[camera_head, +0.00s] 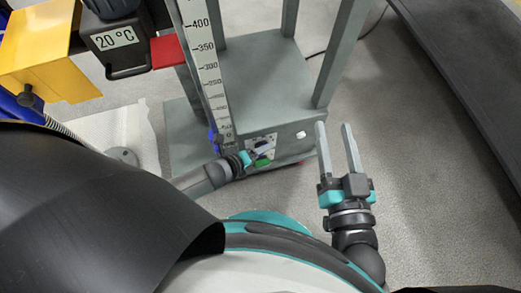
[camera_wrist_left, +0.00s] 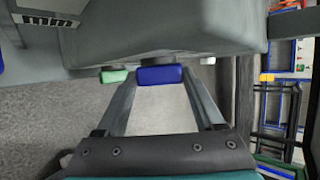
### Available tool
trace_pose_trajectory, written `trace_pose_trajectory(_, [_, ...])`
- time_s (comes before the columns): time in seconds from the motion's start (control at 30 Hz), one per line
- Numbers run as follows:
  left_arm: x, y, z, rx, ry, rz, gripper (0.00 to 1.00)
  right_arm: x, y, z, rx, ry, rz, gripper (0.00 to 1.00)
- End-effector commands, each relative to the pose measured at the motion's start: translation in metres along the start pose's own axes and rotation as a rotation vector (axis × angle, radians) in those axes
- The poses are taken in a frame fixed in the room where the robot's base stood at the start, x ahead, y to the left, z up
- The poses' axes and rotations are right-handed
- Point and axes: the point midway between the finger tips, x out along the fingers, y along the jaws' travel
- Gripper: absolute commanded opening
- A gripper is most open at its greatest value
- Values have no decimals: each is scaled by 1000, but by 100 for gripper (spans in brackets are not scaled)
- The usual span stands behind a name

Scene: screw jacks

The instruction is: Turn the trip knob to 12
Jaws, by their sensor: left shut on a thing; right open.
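A blue knob (camera_wrist_left: 160,75) sits on the underside of a grey housing in the left wrist view. My left gripper (camera_wrist_left: 159,84) has one finger on each side of it and is shut on it. In the head view my left gripper (camera_head: 264,152) reaches the front of a grey stand, beside a small pale plate (camera_head: 262,139); the fingers largely hide the knob there. No dial number or knob setting is legible. My right gripper (camera_head: 335,130) is open and empty, above the floor to the right of the stand.
A green knob (camera_wrist_left: 115,77) is left of the blue one; it also shows in the head view (camera_head: 262,162). A white knob (camera_head: 300,134) is to the right. The stand (camera_head: 260,75) carries a number scale (camera_head: 207,65).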

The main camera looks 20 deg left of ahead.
Motion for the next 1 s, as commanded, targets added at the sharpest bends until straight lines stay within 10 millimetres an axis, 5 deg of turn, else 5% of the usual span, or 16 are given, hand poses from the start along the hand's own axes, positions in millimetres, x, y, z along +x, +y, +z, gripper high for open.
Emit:
trace_pose_trajectory(0.97, [0,3,1,-93,-2,-219,14,-1,-1,3,4,-3,-2,50])
trace_pose_trajectory(1.0, [0,3,1,-93,-1,-219,74,-1,-1,3,4,-3,-2,50])
